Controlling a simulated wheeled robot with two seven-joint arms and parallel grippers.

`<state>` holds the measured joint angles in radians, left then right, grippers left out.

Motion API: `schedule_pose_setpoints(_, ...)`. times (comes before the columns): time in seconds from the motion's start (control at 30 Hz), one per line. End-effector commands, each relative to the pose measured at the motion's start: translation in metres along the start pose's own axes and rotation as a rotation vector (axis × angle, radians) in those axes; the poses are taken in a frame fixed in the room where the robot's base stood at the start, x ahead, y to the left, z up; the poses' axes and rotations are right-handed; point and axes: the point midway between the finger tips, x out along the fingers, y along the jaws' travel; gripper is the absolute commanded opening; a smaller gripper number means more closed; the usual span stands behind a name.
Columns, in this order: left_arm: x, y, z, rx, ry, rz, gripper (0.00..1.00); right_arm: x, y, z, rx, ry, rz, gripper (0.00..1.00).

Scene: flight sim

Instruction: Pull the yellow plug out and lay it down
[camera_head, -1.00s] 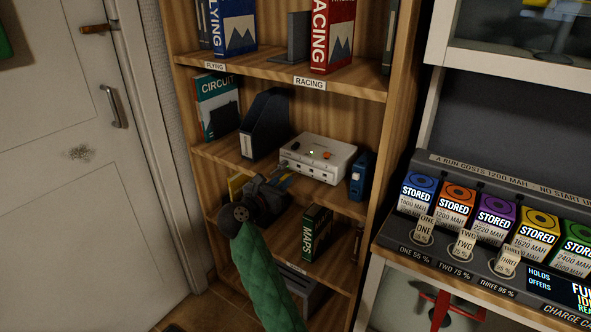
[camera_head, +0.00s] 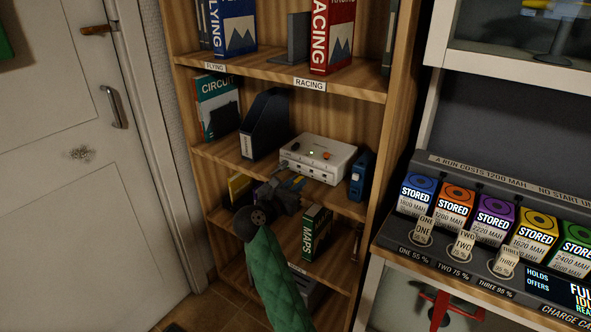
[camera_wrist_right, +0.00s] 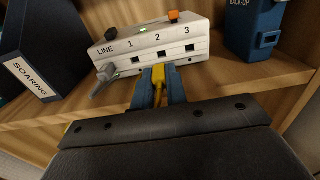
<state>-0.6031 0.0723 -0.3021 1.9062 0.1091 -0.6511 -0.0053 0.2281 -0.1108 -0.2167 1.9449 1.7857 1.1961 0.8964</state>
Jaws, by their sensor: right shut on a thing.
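The yellow plug (camera_wrist_right: 158,74) is between the blue fingers of my right gripper (camera_wrist_right: 160,88), which is shut on it. The plug's front end is just below and in front of the white box (camera_wrist_right: 120,52), apart from its face. The box sits on the middle shelf and also shows in the head view (camera_head: 335,166). Its sockets 1, 2 and 3 look dark and empty. A grey plug (camera_wrist_right: 106,78) sits at the LINE socket. In the head view my right gripper (camera_head: 297,182) is below the box's front. My left gripper is not in view.
A dark SOARING file holder (camera_wrist_right: 32,75) stands left of the box, and a blue BACK-UP case (camera_wrist_right: 258,30) right of it. The shelf board (camera_wrist_right: 235,80) has bare wood in front. A green MAPS book (camera_head: 316,232) stands on the shelf below.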

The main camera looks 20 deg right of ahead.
Motion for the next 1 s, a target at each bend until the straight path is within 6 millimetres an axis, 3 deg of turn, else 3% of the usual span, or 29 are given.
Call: schedule_pose_setpoints(1.0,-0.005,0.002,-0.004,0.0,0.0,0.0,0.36,0.014,-0.039,0.0,-0.001,0.0,-0.001,0.0)
